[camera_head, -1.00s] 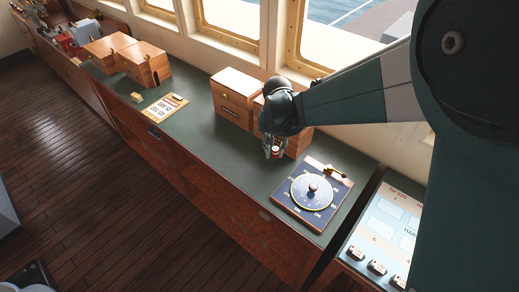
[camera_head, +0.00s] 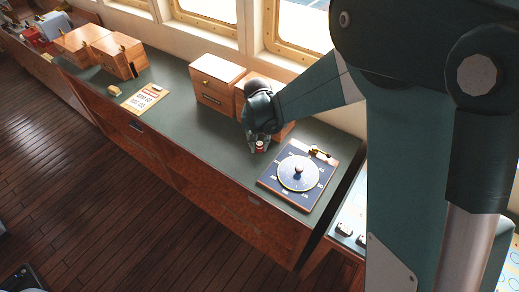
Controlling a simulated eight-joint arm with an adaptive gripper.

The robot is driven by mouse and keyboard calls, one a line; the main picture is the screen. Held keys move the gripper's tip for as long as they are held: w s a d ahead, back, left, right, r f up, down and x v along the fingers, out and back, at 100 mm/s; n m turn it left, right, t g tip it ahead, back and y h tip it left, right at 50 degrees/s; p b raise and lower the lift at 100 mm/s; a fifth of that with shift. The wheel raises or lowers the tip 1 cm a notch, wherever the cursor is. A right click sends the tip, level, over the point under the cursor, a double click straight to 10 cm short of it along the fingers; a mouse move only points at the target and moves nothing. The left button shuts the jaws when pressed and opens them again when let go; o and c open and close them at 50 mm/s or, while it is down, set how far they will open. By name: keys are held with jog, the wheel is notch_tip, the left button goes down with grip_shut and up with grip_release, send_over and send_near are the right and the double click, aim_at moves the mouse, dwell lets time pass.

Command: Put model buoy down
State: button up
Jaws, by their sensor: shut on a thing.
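The model buoy (camera_head: 260,147) is a small red and white piece between the fingertips of my gripper (camera_head: 259,146). My gripper is shut on it, over the green counter top (camera_head: 190,108), just left of the blue dial board. The buoy is low, close to the counter surface; I cannot tell whether it touches. The gripper's body hides part of the wooden box behind it.
A blue board with a round dial (camera_head: 298,172) lies right of the gripper. Wooden boxes (camera_head: 214,82) stand along the window side. A clipboard with paper (camera_head: 144,98) and a small brass-coloured block (camera_head: 114,91) lie further left. The counter between clipboard and gripper is clear.

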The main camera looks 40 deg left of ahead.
aim_at(259, 149)
jog(key=shift+f, duration=1.65)
jog(key=shift+f, duration=0.2)
jog(key=o, duration=0.7)
jog(key=shift+r, duration=0.25)
jog(key=shift+s+d+r, duration=0.1)
jog(key=shift+s+r, duration=0.1)
jog(key=shift+r, duration=1.75)
jog(key=shift+s+d+r, duration=0.1)
jog(key=shift+s+r, duration=0.15)
jog(key=shift+r, duration=1.75)
jog(key=shift+s+d+r, duration=0.1)
jog(key=shift+s+r, duration=0.1)
jog(key=shift+r, duration=1.75)
